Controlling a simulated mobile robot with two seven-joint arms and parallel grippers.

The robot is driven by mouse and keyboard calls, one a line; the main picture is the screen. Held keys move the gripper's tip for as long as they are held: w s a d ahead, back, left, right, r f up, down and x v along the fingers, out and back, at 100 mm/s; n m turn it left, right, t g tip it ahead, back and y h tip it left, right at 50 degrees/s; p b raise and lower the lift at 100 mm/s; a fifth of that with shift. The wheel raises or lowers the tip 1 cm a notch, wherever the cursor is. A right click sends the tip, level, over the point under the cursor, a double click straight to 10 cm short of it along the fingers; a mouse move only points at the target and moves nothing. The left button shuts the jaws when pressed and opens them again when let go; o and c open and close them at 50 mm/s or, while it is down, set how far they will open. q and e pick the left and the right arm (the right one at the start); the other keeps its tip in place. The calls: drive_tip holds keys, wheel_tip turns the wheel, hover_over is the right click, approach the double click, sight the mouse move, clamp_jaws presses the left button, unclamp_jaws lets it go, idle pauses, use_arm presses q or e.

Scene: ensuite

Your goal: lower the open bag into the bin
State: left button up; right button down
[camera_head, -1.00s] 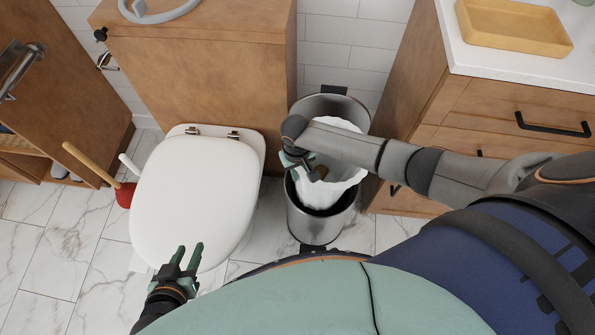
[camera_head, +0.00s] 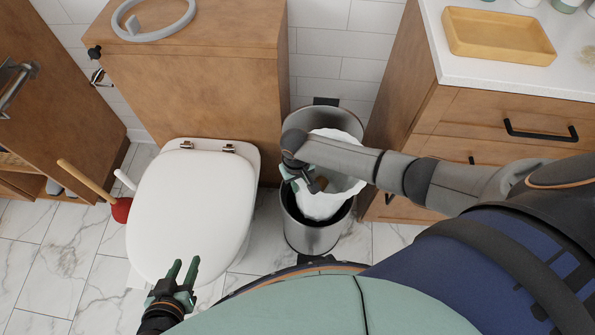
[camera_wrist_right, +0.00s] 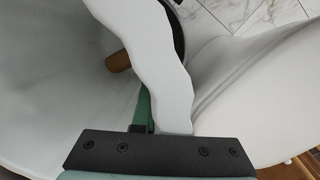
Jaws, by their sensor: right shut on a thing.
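The white open bag (camera_head: 322,207) sits at the mouth of the steel bin (camera_head: 312,238), its lower part inside the front rim. My right gripper (camera_head: 296,174) is shut on the bag's left edge, over the bin's left side. In the right wrist view the bag's wavy white rim (camera_wrist_right: 168,62) runs beside a green finger (camera_wrist_right: 143,108); the other finger is hidden. A brown, rounded thing (camera_head: 321,183) shows within the bag's opening, also in the wrist view (camera_wrist_right: 118,61).
The bin lid (camera_head: 345,118) stands raised behind the bag. The closed white toilet (camera_head: 190,210) is left of the bin, with a red plunger (camera_head: 121,209) beyond it. A wooden vanity (camera_head: 450,140) with a yellow tray (camera_head: 498,35) is on the right.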

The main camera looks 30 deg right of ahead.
unclamp_jaws()
idle(1.0)
idle(0.9)
wheel_tip(320, 180, up, 4)
drive_tip(key=p, duration=0.4)
drive_tip(key=shift+a+r+p, duration=0.1)
drive_tip(key=shift+r+p, duration=0.05)
drive_tip(key=shift+p, duration=0.2)
wheel_tip(320, 180, up, 4)
drive_tip(key=p, duration=0.3)
drive_tip(key=shift+f+p, duration=0.25)
drive_tip(key=shift+p, duration=0.1)
drive_tip(key=shift+r+p, duration=0.25)
drive_tip(key=shift+p, duration=0.1)
use_arm(q)
drive_tip(key=shift+n+y, duration=0.4)
drive_tip(key=a+r, duration=0.1)
drive_tip(key=s+a+r, duration=0.1)
drive_tip(key=r, duration=0.1)
drive_tip(key=a+r, duration=0.1)
drive_tip(key=shift+s+r, duration=0.25)
drive_tip(key=shift+r, duration=0.15)
use_arm(e)
drive_tip(key=shift+f, duration=0.1)
